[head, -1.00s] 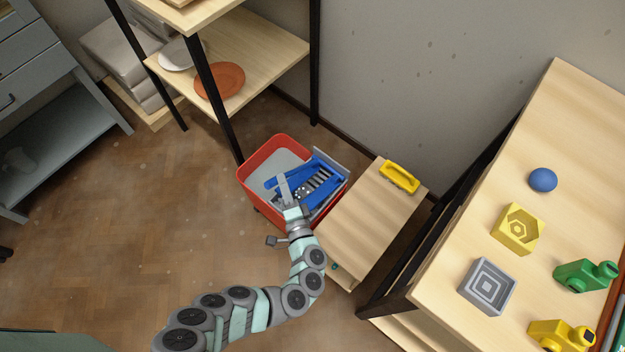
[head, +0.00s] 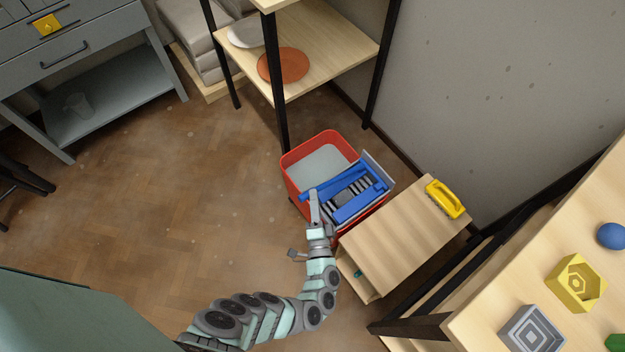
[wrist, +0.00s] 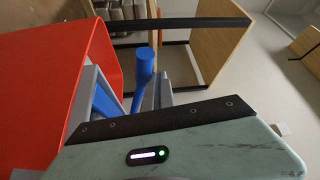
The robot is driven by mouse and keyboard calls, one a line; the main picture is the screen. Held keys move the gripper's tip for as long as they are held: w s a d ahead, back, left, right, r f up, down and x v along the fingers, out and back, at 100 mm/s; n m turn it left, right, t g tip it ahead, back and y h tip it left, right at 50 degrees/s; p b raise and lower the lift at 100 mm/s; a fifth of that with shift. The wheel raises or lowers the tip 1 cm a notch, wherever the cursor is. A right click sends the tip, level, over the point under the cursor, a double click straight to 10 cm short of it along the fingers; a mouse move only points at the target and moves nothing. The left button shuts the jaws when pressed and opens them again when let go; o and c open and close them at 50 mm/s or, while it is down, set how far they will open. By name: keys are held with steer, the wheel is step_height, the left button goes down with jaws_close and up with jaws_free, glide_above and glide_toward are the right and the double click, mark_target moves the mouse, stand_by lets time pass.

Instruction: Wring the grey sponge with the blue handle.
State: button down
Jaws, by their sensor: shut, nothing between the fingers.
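A red bucket (head: 290,176) stands on the floor with a blue and grey wringer (head: 350,212) on its right part. Dark and grey ribs (head: 350,193) show between the wringer's blue parts; I cannot tell whether a grey sponge lies among them. A blue bar (head: 322,188) reaches left across the bucket. My gripper (head: 313,194) is shut and empty, its fingertips at the bar's left end; contact is unclear. In the wrist view, the bucket's red wall (wrist: 60,75) is at left, and a round-ended blue handle (wrist: 146,68) rises ahead, beyond my wrist.
A shelf with black posts (head: 275,85) is behind the bucket, with an orange plate (head: 283,65). A worktable (head: 490,305) is at right. Floor at left is clear.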

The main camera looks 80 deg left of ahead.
steer(key=shift+s+d+f, duration=0.15)
steer(key=shift+f, duration=0.85)
stand_by(0.3)
step_height(320, 180, up, 5)
steer(key=w+p, duration=0.1)
steer(key=p, duration=0.2)
steer(key=w+d+f, duration=0.2)
steer(key=d+f, duration=0.2)
steer(key=d, duration=0.4)
steer(key=shift+w+d, duration=0.2)
steer(key=shift+w, duration=0.2)
steer(key=shift+f, duration=0.1)
